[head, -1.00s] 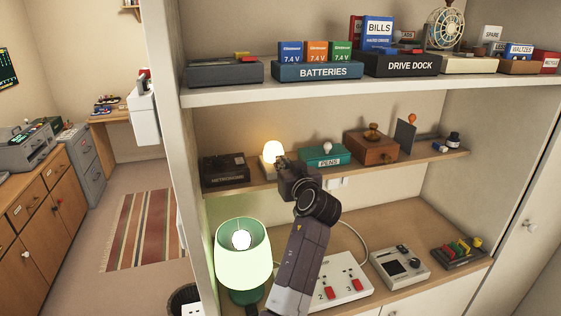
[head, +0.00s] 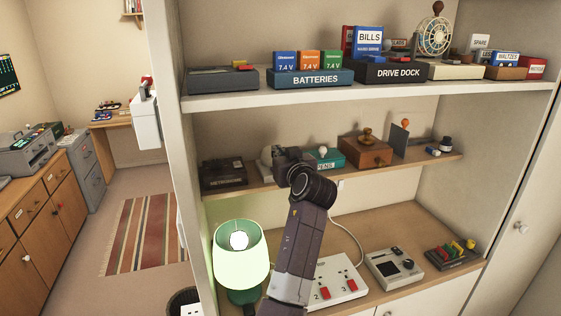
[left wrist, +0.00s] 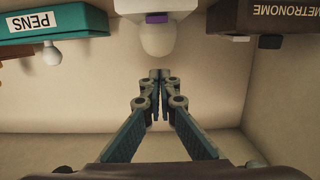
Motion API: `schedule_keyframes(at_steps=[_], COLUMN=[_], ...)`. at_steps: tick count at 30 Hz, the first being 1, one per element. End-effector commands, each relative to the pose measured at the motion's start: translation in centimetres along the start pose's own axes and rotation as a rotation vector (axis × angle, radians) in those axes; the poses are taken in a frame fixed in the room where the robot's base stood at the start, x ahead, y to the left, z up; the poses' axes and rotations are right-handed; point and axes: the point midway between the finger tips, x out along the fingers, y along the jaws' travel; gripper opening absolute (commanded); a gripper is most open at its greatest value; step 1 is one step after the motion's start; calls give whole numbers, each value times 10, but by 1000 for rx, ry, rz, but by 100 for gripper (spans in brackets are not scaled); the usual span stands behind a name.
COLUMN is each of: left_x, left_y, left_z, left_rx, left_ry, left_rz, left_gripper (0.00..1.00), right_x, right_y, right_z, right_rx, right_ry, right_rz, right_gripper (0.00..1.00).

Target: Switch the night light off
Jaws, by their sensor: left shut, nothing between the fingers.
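The night light (head: 265,156), a small pale dome, stands unlit on the middle shelf, partly hidden behind my left gripper (head: 281,156). In the left wrist view, which is upside down, the night light (left wrist: 160,40) shows its round dome, a white base and a purple part between them. My left gripper (left wrist: 157,76) is shut and empty, its tips pointing at the night light. I cannot tell whether they touch it. My right gripper is not in view.
On the same shelf, the metronome box (head: 223,175) is left of the night light and the teal pens box (head: 327,158) is right of it. Below, a lit green lamp (head: 241,262) and a white switch panel (head: 343,283) stand near my left arm.

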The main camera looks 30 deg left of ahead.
Motion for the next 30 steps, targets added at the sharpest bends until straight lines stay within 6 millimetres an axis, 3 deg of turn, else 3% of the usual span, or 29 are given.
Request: schedule_keyframes(at_steps=[1,3,12,18,30], left_x=[-11,-25,-74,-83,-83], left_y=[2,3,2,1,1], left_z=[9,6,-10,-14,-14], left_rx=[-3,-4,0,2,3], left_ry=[-4,-3,-4,-6,-5], left_rz=[6,6,4,3,2], left_gripper=[0,0,0,0,0], right_x=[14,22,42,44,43], right_y=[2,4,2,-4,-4], right_z=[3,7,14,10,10], right_rx=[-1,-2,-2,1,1], right_ry=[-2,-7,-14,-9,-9], right_rz=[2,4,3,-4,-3], right_gripper=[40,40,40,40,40])
